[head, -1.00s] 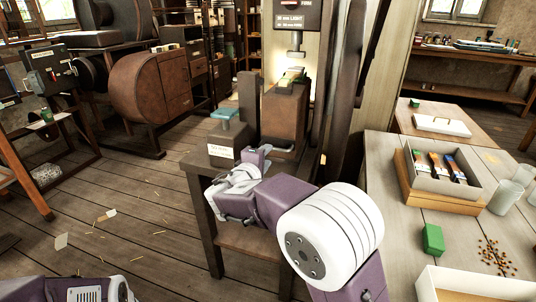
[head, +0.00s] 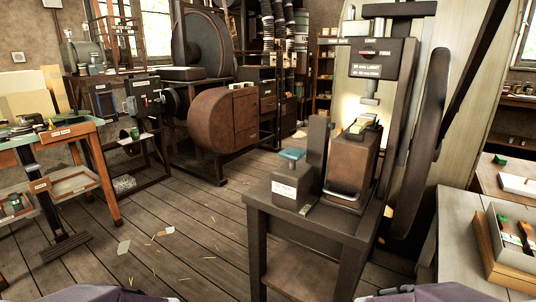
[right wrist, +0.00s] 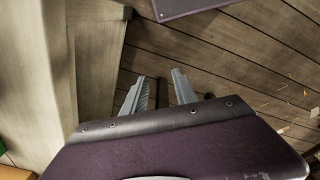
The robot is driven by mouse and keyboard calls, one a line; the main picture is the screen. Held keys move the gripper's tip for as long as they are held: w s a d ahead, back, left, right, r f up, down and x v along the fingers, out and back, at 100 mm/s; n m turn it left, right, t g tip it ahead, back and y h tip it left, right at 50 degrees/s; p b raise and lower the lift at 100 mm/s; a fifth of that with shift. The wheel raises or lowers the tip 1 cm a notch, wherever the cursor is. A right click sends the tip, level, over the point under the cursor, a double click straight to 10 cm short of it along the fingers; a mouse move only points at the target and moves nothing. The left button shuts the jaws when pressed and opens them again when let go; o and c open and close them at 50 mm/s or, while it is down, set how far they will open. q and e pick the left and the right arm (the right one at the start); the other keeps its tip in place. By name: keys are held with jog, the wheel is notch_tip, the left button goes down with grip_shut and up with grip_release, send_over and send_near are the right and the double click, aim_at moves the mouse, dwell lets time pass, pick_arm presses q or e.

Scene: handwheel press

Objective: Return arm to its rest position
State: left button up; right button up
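My right arm shows only as a purple link (head: 440,292) at the bottom edge of the head view, low and clear of the press. In the right wrist view my right gripper (right wrist: 160,84) points down toward the plank floor, its two grey fingers apart with nothing between them. My left arm shows only as a purple link (head: 90,293) at the bottom left; its gripper is out of view.
A pale table (head: 460,235) with a box of packets (head: 510,245) is at the right. A green-topped bench (head: 50,135) is at the left. Plank floor (head: 190,235) between has scattered scraps. In the wrist view a pale wooden side (right wrist: 60,70) is left of the fingers.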

notch_tip(320, 180, up, 32)
jog(key=w+a+p, duration=0.1)
jog(key=p, duration=3.1)
jog(key=shift+a+t+y, duration=0.2)
jog(key=shift+t+y, duration=0.1)
jog(key=shift+f, duration=0.1)
